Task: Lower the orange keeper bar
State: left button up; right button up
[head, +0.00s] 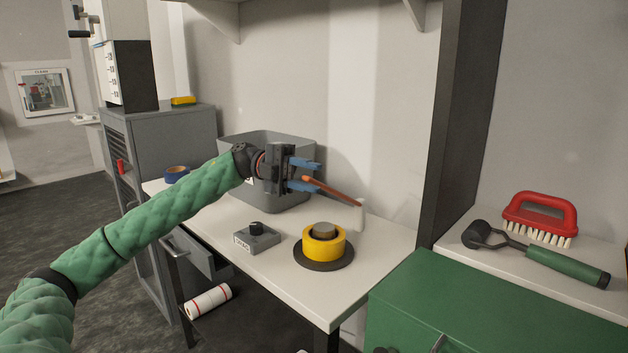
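The orange keeper bar (332,190) is a thin rod above the white bench. It slopes down to the right, and its right end meets a short white post (360,214). My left gripper (313,175) is in front of the grey bin at the bar's raised left end. Its two blue fingers are spread apart, one above the bar's end and one beside or just below it. I cannot tell whether either finger touches the bar. My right gripper is not in view.
A yellow ring (322,247) on a dark disc and a grey block with a black knob (257,238) stand on the bench (372,268). A grey bin (289,202) is behind my gripper. A dark upright (462,125) and green case (500,310) are at right.

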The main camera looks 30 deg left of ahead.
pick_arm(q)
jog(key=shift+w+a, duration=0.15)
jog(key=shift+a, duration=0.4)
jog(key=shift+w+a, duration=0.15)
jog(key=shift+a, duration=0.7)
jog(key=shift+w+a, duration=0.15)
jog(key=shift+a, duration=0.65)
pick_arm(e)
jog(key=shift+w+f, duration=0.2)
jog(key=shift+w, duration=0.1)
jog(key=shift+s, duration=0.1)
